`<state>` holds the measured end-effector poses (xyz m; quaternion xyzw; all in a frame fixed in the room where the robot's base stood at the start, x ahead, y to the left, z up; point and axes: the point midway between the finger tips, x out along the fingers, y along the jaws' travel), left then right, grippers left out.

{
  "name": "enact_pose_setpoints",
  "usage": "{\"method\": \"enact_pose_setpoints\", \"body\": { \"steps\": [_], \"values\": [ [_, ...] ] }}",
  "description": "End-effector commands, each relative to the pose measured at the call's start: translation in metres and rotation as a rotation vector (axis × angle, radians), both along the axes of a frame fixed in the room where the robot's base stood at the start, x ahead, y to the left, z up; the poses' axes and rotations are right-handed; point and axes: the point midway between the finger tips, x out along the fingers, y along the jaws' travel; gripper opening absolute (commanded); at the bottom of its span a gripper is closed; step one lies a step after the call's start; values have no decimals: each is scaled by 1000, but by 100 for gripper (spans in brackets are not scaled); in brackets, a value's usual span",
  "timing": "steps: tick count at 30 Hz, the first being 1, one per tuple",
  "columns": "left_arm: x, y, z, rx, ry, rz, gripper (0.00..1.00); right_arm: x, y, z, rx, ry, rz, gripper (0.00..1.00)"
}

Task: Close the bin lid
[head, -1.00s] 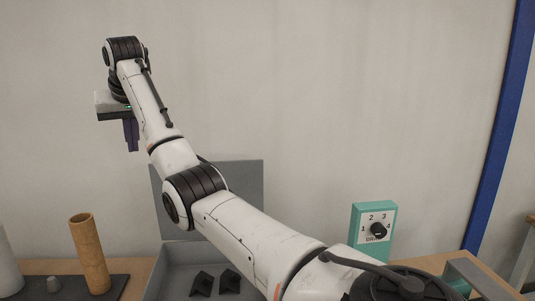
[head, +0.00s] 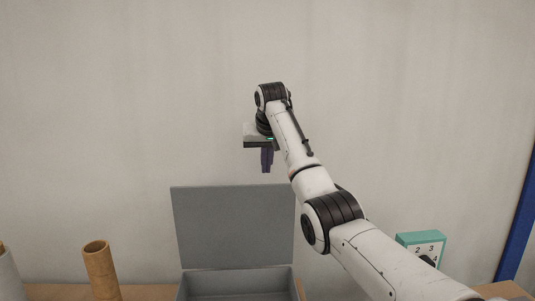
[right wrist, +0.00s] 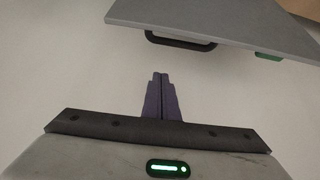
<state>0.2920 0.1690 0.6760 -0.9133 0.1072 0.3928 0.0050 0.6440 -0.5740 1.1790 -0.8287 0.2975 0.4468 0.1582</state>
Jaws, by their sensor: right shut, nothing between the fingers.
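The grey bin (head: 240,296) stands on the table at the bottom of the head view, and its inside is partly cut off by the frame. Its grey lid (head: 232,228) stands upright at the back, open. In the right wrist view the lid (right wrist: 235,20) shows at the top, with a dark handle (right wrist: 180,40) along its edge. My right gripper (head: 267,170) is shut and empty, above the lid's top edge in the head view and apart from it. Its purple fingers (right wrist: 161,76) lie together, pointing toward the handle without touching it. My left gripper is not in view.
A brown cardboard tube (head: 102,271) stands left of the bin, with a white cylinder (head: 8,275) at the far left edge. A teal box with a numbered dial (head: 421,245) stands on the right, partly behind my arm. The wall is behind.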

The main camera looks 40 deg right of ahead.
Motion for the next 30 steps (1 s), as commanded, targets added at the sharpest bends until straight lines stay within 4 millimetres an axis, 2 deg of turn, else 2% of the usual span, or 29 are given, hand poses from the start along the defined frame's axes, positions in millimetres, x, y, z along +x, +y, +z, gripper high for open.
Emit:
{"method": "enact_pose_setpoints", "body": {
  "steps": [6, 21, 30],
  "values": [
    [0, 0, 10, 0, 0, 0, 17, 14, -13, -30, 1, 3, -1, 0],
    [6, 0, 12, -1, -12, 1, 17, -13, 11, -36, 0, -1, 1, 0],
    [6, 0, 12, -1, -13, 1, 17, -16, 13, -37, 0, -1, 1, 0]
  ]
}}
